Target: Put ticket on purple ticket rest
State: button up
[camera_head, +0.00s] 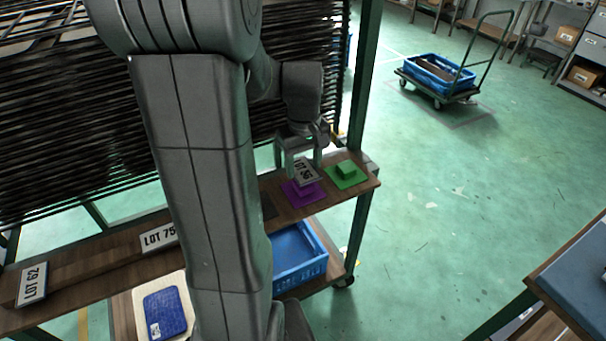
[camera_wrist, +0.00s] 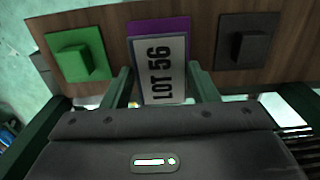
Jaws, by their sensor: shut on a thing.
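The ticket (camera_wrist: 162,70) is a white card with a grey border reading "LOT 56"; it also shows in the head view (camera_head: 305,171). My gripper (camera_wrist: 160,84) is shut on it, one finger at each side edge. The purple ticket rest (camera_head: 302,195) lies on the wooden shelf, with the ticket over part of it. In the wrist view its purple strip (camera_wrist: 160,25) shows above the ticket, and the rest of it is hidden behind the card. I cannot tell whether the ticket touches it.
A green rest (camera_head: 347,175) with a raised block sits to the right in the head view, and a dark rest (camera_wrist: 248,41) sits on the other side. Tickets "LOT 75" (camera_head: 159,238) and "LOT 62" (camera_head: 33,284) are farther left. A blue crate (camera_head: 300,254) is below the shelf.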

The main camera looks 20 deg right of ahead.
aim_at(304, 171)
jog(key=shift+f, duration=1.85)
jog(key=shift+f, duration=0.2)
jog(key=o, duration=0.9)
jog(key=shift+o, duration=0.2)
jog(key=shift+r, duration=0.1)
notch_tip(304, 171, up, 12)
jog(key=shift+p, duration=0.4)
